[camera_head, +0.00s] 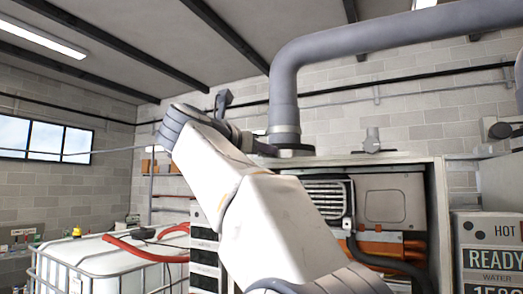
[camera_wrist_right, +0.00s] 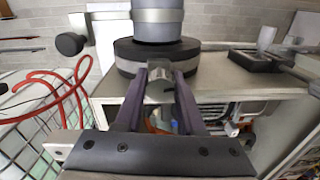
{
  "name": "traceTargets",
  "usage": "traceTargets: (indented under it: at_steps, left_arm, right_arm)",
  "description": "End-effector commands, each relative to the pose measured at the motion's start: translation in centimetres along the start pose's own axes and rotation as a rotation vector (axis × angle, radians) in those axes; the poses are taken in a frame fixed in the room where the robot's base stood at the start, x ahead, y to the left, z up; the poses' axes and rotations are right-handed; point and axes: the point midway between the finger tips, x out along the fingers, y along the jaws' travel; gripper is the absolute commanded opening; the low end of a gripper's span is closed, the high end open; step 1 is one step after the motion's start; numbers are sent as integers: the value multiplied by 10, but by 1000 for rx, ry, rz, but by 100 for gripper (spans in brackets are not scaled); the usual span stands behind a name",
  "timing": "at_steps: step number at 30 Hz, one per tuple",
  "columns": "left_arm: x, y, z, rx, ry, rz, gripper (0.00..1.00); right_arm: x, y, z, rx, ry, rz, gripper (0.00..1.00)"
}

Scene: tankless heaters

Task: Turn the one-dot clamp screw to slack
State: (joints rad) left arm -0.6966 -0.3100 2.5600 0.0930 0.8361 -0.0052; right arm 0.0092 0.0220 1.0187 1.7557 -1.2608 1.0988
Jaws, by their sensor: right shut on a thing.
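A grey flue pipe (camera_head: 285,95) comes down to a pale clamp band (camera_head: 284,135) with a dark flange on top of the heater cabinet. In the right wrist view the pipe (camera_wrist_right: 158,20) meets a dark collar with a pale band (camera_wrist_right: 128,66). My right gripper (camera_wrist_right: 160,82) has its two purple-grey fingers on either side of a small grey clamp screw head (camera_wrist_right: 159,90) in front of the band, and is shut on it. In the head view this gripper (camera_head: 250,141) is partly hidden beside the flange. No dot mark is legible. My left gripper is not in view.
The open cabinet (camera_head: 436,215) shows a vent grille and orange pipes. A caged white tank (camera_head: 95,250) with a red hose stands at left. A second small grey fitting (camera_head: 373,141) stands on the cabinet top. A "READY" panel (camera_head: 490,258) is at right.

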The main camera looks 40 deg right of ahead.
Motion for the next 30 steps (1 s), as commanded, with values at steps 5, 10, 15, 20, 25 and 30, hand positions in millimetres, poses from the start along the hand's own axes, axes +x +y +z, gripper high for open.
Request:
traceTargets:
  at_steps: [5, 10, 15, 20, 25, 30]
  left_arm:
    - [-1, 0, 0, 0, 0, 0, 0]
    - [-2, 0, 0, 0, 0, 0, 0]
    - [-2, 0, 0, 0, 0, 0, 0]
    - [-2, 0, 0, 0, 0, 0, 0]
    - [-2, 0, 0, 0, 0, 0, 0]
    - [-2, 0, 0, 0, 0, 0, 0]
  right_arm:
    - [0, 0, 0, -215, -9, 2, 0]
    - [0, 0, 0, -378, -16, 3, 0]
    - [0, 0, 0, -424, -18, 3, 0]
    - [0, 0, 0, -422, -19, 3, 0]
    - [0, 0, 0, -421, -19, 3, 67]
    - [0, 0, 0, -420, -18, 3, 67]
